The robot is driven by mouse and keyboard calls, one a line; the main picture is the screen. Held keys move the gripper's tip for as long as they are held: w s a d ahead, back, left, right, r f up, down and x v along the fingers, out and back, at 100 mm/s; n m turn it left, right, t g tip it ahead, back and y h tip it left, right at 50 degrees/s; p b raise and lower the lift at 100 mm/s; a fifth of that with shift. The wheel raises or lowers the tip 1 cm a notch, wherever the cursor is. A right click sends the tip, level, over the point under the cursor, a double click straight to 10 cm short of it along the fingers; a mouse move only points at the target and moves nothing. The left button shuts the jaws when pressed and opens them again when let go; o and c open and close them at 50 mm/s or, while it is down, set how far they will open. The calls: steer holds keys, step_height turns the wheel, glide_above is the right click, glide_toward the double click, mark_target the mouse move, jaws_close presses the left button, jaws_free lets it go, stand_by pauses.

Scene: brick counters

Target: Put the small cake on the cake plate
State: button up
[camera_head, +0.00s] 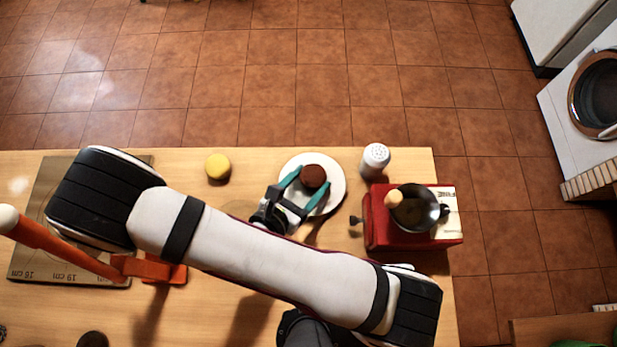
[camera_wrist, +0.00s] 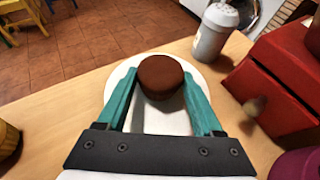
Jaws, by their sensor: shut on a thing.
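The small cake (camera_head: 313,176) is a round brown cake. It is between the teal fingers of my gripper (camera_head: 301,183), which is shut on it. The cake plate (camera_head: 332,194) is white and round, and lies directly below the cake in the head view. In the wrist view the cake (camera_wrist: 161,76) sits between the fingertips (camera_wrist: 158,88), with the white plate (camera_wrist: 196,78) behind and beneath it. I cannot tell whether the cake's underside touches the plate.
A yellow round item (camera_head: 218,167) lies left of the plate. A brown board (camera_head: 40,230) and an orange-handled object (camera_head: 60,245) are at the left. The counter's far edge is close behind the plate.

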steer(key=o, duration=1.4)
steer(key=shift+f, duration=0.1)
steer(key=shift+c, duration=0.2)
steer(key=v, duration=1.2)
steer(key=s+d+r+m+g+y, duration=0.1)
steer(key=d+r+m+g+y, duration=0.3)
steer(key=m, duration=1.3)
steer(key=s+d+r+m+g+y, duration=0.1)
steer(key=d+r+m+g+y, duration=0.4)
steer(key=m, duration=1.2)
steer(key=d+r+g, duration=0.1)
steer(key=d+r, duration=0.2)
steer(key=r, duration=0.2)
steer(key=shift+d+m+g, duration=0.25)
steer(key=shift+m+g, duration=0.15)
